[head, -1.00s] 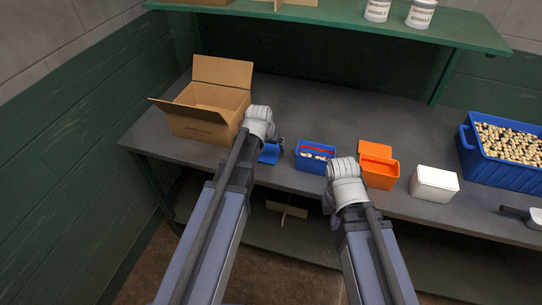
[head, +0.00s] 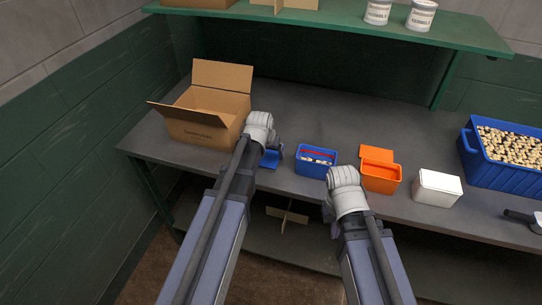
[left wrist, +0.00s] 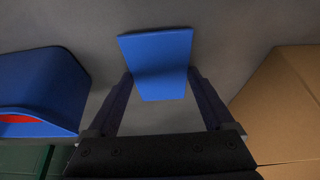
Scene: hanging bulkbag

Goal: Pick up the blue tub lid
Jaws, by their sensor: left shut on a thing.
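The blue tub lid (head: 271,158) lies at the front of the grey bench, left of the blue tub (head: 316,162). It also shows in the left wrist view (left wrist: 160,55), flat-sided and tilting toward the camera. My left gripper (left wrist: 160,82) has a finger on each side of the lid and is shut on it. In the head view, my left wrist hides part of the lid. The blue tub has a red rim strip and pale pieces inside. It also shows in the left wrist view (left wrist: 45,85). My right gripper (head: 329,214) is near the bench front, its fingers mostly hidden.
An open cardboard box (head: 195,133) stands left of the lid. An orange tub (head: 381,178) with its orange lid (head: 376,153), a white box (head: 436,188) and a large blue crate (head: 500,170) stand to the right. A green shelf (head: 330,20) runs above. The bench behind the lid is clear.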

